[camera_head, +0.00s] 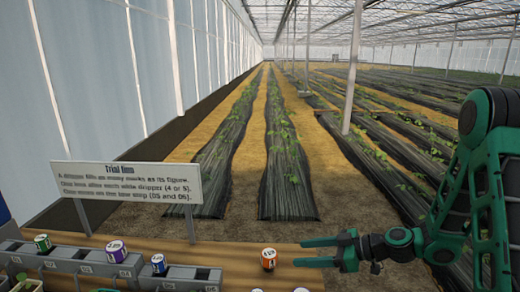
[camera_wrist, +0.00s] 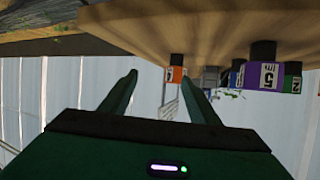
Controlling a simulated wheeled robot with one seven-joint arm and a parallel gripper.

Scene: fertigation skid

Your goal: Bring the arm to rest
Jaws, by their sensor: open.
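My gripper (camera_head: 318,252) is at the lower right in the head view, on the green arm that comes in from the right edge. Its two green fingers are apart, point left, and hold nothing. The fingers also show in the wrist view (camera_wrist: 160,80). A small orange-and-white container (camera_head: 268,259) stands upright on the wooden bench (camera_head: 240,262), just left of the fingertips and apart from them. In the wrist view, which is upside down, the orange container (camera_wrist: 174,73) appears beyond the fingers.
Grey slotted holders (camera_head: 95,262) at the lower left carry a green container (camera_head: 42,243), a purple one (camera_head: 116,251) and a blue one (camera_head: 158,263). A white sign (camera_head: 126,184) stands behind them. Another container's top (camera_head: 301,290) shows at the bottom edge. Planted rows lie beyond the bench.

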